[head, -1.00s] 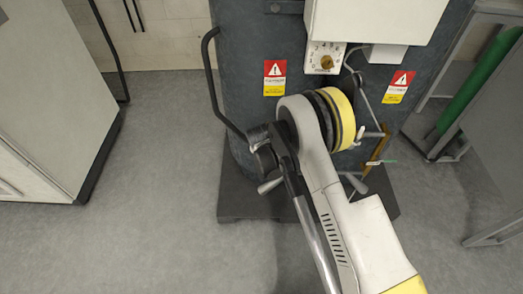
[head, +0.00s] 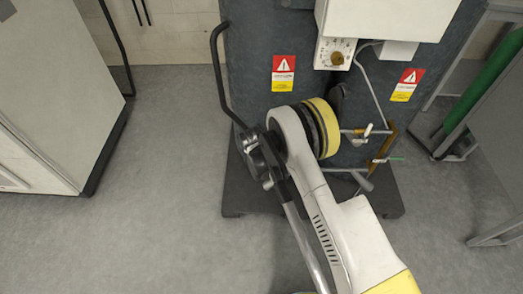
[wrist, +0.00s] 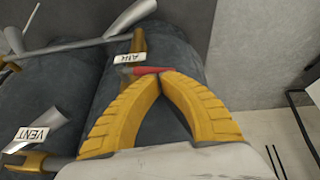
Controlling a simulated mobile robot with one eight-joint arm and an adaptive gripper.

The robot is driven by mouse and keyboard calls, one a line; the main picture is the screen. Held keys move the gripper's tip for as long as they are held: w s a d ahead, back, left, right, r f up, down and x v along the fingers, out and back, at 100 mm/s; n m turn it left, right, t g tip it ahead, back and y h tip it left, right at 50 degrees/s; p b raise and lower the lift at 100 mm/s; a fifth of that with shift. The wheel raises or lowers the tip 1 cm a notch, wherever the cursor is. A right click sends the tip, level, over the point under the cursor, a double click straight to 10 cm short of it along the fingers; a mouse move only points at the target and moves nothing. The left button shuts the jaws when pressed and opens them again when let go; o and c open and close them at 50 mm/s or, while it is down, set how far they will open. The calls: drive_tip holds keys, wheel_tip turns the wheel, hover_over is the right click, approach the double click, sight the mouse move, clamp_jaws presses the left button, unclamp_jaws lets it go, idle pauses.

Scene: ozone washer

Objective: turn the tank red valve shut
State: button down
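In the wrist view, the red valve handle (wrist: 146,70) is a small red lever beside the "AIR" tag (wrist: 129,58), against the dark tank (wrist: 120,85). My gripper (wrist: 160,75) has two yellow ribbed fingers whose tips meet right at the red handle. The tips look closed together; whether the handle is pinched between them or just touches them cannot be told. In the head view, the dark grey tank (head: 250,80) stands ahead, and my arm hides my gripper and the red handle.
A "VENT" tag (wrist: 30,134) and grey pipes lie left in the wrist view. A control box (head: 335,53) is above. Open floor (head: 160,180) lies left.

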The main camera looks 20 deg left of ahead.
drive_tip(key=shift+a+f, duration=0.15)
drive_tip(key=shift+f, duration=0.15)
idle(0.5)
